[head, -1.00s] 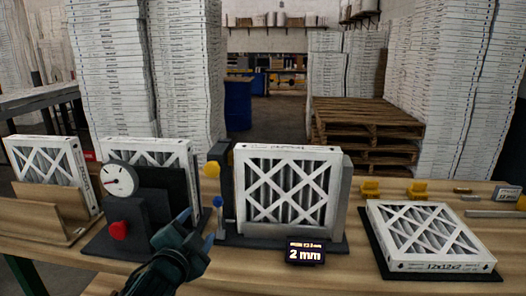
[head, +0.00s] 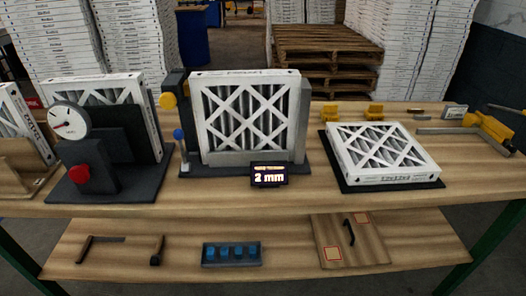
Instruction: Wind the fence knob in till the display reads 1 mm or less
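The small black display (head: 269,175) at the front of the upright filter fixture reads 2 mm. A white framed filter (head: 250,117) stands upright in that fixture, against a grey plate at its right. A yellow round knob (head: 168,100) is at the fixture's upper left. A blue ball-topped lever or knob (head: 179,135) stands lower, at the front left corner. I cannot tell from the view which of these is the fence knob. Neither of my grippers is in the head view.
A dial gauge (head: 69,122) with a red knob (head: 81,176) stands at the left. Another filter (head: 382,150) lies flat on a dark mat at the right. The lower shelf (head: 200,276) holds a handle bar, a blue-pegged block (head: 231,254) and a wooden panel (head: 345,243).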

